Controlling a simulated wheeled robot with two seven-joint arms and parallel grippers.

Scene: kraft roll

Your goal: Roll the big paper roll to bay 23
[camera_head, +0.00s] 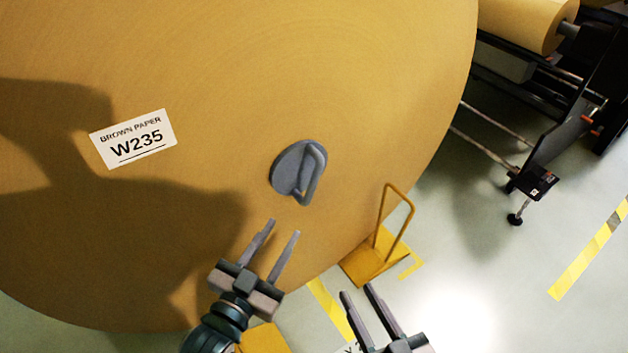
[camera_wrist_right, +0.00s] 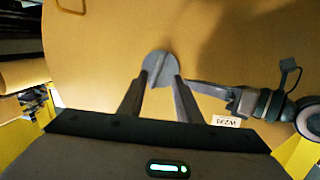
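The big brown paper roll (camera_head: 380,90) fills most of the head view, its flat end facing me with a white "BROWN PAPER W235" label (camera_head: 133,138). A grey disc with a loop handle (camera_head: 298,172) is set in this face. My left gripper (camera_head: 283,228) is open and empty, below the handle in the picture. My right gripper (camera_head: 356,289) is open and empty, lower and further right. In the right wrist view, the grey disc (camera_wrist_right: 159,66) shows beyond and between the right gripper's open fingertips (camera_wrist_right: 160,75). Bay 23 cannot be made out.
A yellow piece with a hoop handle (camera_head: 370,262) stands on the floor by the roll's lower right edge. Another yellow piece (camera_head: 262,340) shows below my left gripper. A machine stand (camera_head: 535,180) with a smaller roll (camera_head: 525,20) is upper right. Yellow tape (camera_head: 585,255) marks open floor at right.

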